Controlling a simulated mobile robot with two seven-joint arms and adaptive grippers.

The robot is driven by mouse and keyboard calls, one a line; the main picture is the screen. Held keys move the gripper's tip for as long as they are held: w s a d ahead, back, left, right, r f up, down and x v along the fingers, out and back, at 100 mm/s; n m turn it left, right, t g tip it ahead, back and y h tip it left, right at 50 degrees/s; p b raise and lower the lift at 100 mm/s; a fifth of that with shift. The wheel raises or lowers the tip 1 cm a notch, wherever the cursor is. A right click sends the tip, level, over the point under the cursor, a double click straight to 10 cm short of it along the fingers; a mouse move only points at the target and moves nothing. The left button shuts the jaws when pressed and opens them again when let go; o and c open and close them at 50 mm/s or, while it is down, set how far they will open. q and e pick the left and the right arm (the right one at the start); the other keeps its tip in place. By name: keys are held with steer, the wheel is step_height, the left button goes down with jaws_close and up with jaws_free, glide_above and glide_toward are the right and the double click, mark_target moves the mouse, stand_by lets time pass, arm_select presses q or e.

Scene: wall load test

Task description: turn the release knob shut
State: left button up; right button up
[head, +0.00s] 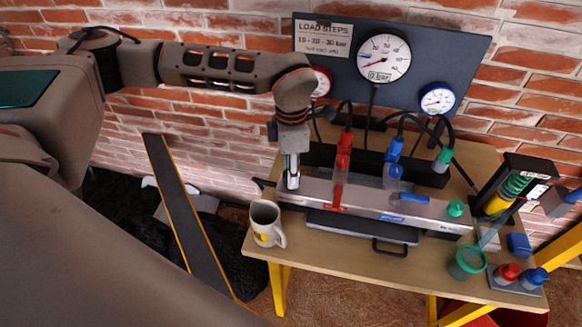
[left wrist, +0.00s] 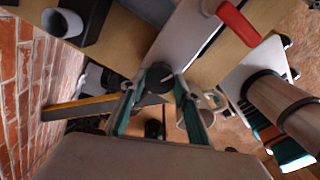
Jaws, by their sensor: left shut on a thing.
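The release knob (left wrist: 158,80) is a small dark knob at the end of the grey hand pump's long body (left wrist: 188,40). In the head view the pump (head: 375,203) lies along the bench, and the knob is hidden behind my gripper. My left gripper (head: 291,180) reaches down to the pump's left end. In the left wrist view its teal-edged fingers (left wrist: 166,80) are closed on the knob. The knob's turned position cannot be read. My right gripper is in neither view.
A white mug (head: 265,224) stands close beside the pump's left end. Red (head: 343,155) and blue (head: 394,158) handled fittings with hoses stand behind it. A gauge panel (head: 427,57) is at the back.

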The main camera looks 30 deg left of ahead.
arm_select(q)
steer(key=m+p, duration=0.1)
steer(key=m, duration=0.3)
steer(key=shift+r+m+p, duration=0.1)
steer(key=shift+m+p, duration=0.2)
steer(key=m+p, duration=0.1)
steer(key=m, duration=0.3)
steer(key=shift+m, duration=0.3)
steer(key=shift+m+p, duration=0.45)
steer(key=shift+m, duration=1.15)
steer(key=shift+m+p, duration=0.3)
steer(key=shift+p, duration=0.05)
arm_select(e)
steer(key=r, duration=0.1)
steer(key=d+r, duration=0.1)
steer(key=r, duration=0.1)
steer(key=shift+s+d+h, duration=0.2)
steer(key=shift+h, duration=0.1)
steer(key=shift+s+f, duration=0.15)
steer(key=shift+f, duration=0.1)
arm_select(q)
steer(key=shift+m, duration=0.3)
steer(key=o, duration=1.1)
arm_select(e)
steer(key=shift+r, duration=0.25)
